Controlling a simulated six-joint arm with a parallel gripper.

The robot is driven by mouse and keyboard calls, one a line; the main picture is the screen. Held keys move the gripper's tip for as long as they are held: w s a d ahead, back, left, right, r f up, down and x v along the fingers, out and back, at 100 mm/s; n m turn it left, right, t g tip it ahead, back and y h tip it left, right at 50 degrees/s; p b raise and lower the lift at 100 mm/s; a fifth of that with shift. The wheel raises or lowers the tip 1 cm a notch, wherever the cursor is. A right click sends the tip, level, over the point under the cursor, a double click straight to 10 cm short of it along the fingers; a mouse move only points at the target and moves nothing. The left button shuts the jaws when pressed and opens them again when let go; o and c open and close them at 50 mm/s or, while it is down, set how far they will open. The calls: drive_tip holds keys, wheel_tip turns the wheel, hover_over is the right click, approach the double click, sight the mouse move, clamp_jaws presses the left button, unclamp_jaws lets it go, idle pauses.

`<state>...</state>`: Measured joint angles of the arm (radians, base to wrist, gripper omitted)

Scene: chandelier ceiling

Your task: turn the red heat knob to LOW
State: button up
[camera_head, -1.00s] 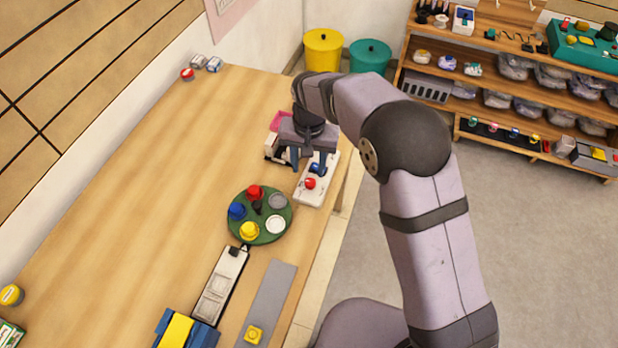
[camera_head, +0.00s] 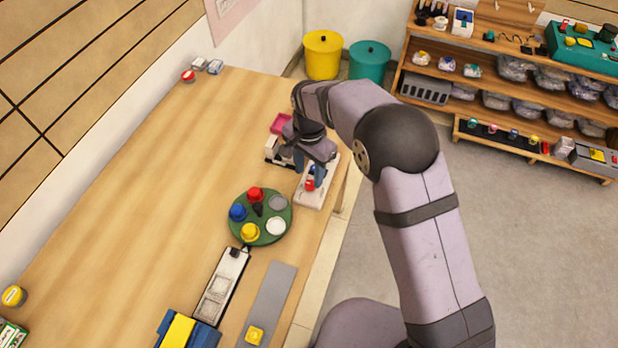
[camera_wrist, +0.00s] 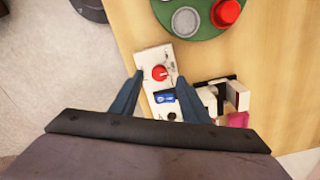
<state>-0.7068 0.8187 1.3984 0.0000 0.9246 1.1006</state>
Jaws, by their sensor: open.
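The red heat knob (camera_wrist: 160,73) sits on a white panel (camera_wrist: 152,56), which also has a blue part (camera_wrist: 164,97) and a small dark round part. My gripper (camera_wrist: 157,88) is open and empty. Its two fingers point down over the panel, one on each side, with the knob a little beyond the fingertips in the wrist view. I cannot tell whether a finger touches the panel. Any LOW marking is too small to read.
A green round tray (camera_head: 262,239) with red, blue, yellow and pale pieces stands close to the panel. A white and black block (camera_wrist: 232,93) and a pink item (camera_head: 280,123) lie beside it. The table's left half (camera_head: 150,200) is mostly clear.

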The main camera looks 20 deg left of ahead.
sight(309, 185)
drive_tip(key=shift+f+p, duration=0.55)
drive_tip(key=shift+f, duration=1.6)
drive_tip(key=c, duration=1.1)
